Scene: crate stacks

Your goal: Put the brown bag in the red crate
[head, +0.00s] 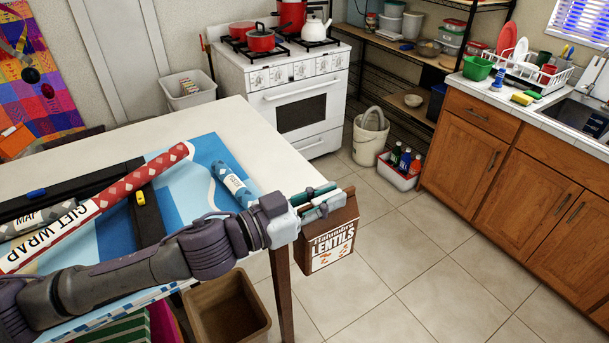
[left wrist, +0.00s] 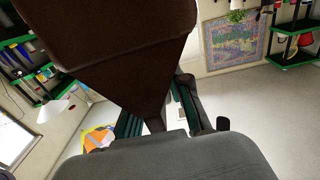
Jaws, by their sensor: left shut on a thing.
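The brown bag (head: 331,241), printed "LENTILS", hangs from my left gripper (head: 320,199), just past the right edge of the table. The gripper is shut on the bag's top edge, and the bag hangs nearly upright, above the floor. In the left wrist view, the dark brown bag (left wrist: 120,45) fills the upper middle between the fingers. My right gripper is not in view.
The table (head: 120,130) carries gift wrap rolls (head: 118,190) and a blue mat. A brown bin (head: 229,310) stands below its front edge. A white bucket (head: 369,140) stands near the stove (head: 300,100). The tiled floor right of the table is mostly clear.

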